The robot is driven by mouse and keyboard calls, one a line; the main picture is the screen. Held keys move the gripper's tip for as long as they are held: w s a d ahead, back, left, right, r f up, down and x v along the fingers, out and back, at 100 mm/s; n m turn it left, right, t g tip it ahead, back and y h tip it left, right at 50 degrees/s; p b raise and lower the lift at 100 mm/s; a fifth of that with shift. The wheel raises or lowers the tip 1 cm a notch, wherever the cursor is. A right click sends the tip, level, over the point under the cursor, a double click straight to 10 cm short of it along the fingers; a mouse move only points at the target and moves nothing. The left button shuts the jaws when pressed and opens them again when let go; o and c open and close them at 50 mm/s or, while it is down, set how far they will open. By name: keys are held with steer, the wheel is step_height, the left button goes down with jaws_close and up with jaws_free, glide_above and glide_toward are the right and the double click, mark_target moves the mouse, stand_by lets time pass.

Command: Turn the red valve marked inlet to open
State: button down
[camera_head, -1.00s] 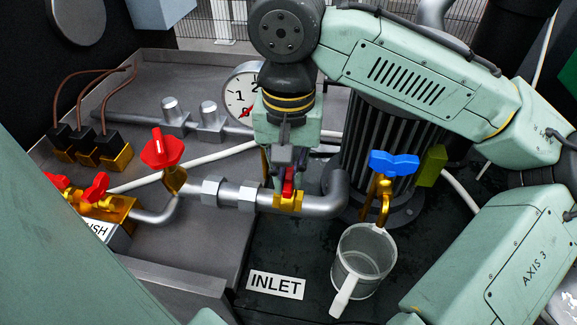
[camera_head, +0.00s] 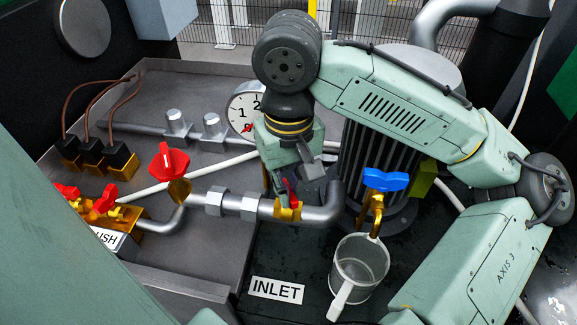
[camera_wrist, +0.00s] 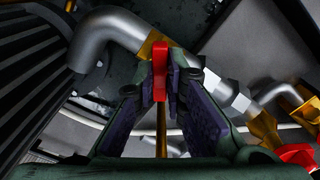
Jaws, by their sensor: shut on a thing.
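The red inlet valve handle (camera_head: 293,194) sits on a brass valve body (camera_head: 288,212) in the grey pipe, above the white INLET label (camera_head: 276,290). My gripper (camera_head: 287,190) has come down from above and is shut on this handle. In the wrist view the red handle (camera_wrist: 160,72) stands between the two purple-padded fingers of my gripper (camera_wrist: 163,85), with the brass body (camera_wrist: 153,44) just beyond it. In the head view my fingers hide part of the handle.
A larger red valve (camera_head: 169,162) stands on the pipe to the left. A blue tap (camera_head: 385,180) hangs over a clear jug (camera_head: 359,265) on the right. A round gauge (camera_head: 244,110) and a ribbed grey motor (camera_head: 365,155) stand behind my gripper.

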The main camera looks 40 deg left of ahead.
steer(key=shift+s+r+n+p, duration=0.15)
steer(key=shift+n+p, duration=0.15)
steer(key=shift+n, duration=0.6)
steer(key=shift+f+n, duration=0.2)
steer(key=shift+n, duration=0.1)
steer(key=n+p, duration=0.1)
steer(key=n, duration=0.1)
steer(key=shift+r+n+p, duration=0.15)
steer(key=shift+n+p, duration=0.15)
steer(key=shift+n, duration=0.1)
steer(key=shift+f+n, duration=0.2)
steer(key=shift+n, duration=0.7)
